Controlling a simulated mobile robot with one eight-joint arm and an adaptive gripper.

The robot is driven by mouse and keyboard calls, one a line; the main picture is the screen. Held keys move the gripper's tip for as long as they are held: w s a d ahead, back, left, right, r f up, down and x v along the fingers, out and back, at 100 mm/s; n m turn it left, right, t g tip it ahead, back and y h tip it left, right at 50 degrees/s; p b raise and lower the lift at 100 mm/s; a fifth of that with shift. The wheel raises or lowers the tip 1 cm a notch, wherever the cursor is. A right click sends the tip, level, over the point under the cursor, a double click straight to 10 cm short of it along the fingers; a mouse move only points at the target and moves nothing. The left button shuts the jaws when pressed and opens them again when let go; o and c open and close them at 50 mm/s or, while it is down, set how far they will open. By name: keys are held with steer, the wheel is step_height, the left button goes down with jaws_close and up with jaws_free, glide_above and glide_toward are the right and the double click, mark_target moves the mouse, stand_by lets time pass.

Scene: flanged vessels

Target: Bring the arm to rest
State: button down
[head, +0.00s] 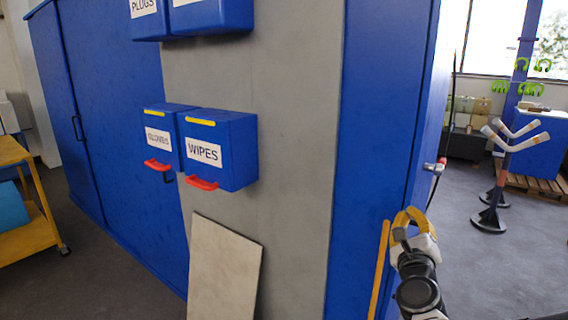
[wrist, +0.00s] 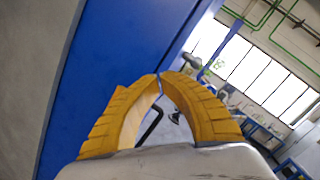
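My gripper (head: 410,215) is at the lower right of the head view, in front of the edge of a blue cabinet, with its yellow fingers pointing up. In the wrist view my gripper (wrist: 160,76) has its two curved yellow fingers meeting at the tips. Nothing is held between them; blue panel and a thin dark bent shape show through the gap behind. My black and white arm link shows below the gripper in the head view.
A blue cabinet (head: 380,130) stands close by the gripper. A pale board (head: 224,268) leans below. A stand (head: 497,175) is at right, with open floor (head: 510,265) before it.

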steer(key=s+a+f+n+g+y, duration=0.15)
steer(key=s+a+n+y, duration=0.25)
steer(key=a+n, duration=0.4)
steer(key=s+a+n+g+y, duration=0.2)
steer(key=s+a+n+y, duration=0.25)
steer(key=n, duration=0.55)
steer(key=s+f+n+g+h, duration=0.1)
steer(key=s+f+n+g, duration=0.3)
steer(key=s, duration=0.4)
steer(key=s+d+f+n+g+h, duration=0.1)
steer(key=s+f+n+g+h, duration=0.1)
steer(key=s+f+n, duration=0.4)
steer(key=s+n+g, duration=0.1)
steer(key=s+n, duration=0.1)
steer(key=s, duration=0.1)
steer(key=shift+s+d+n+g, duration=0.2)
steer(key=shift+d+n+g, duration=0.05)
steer(key=shift+n+g, duration=0.15)
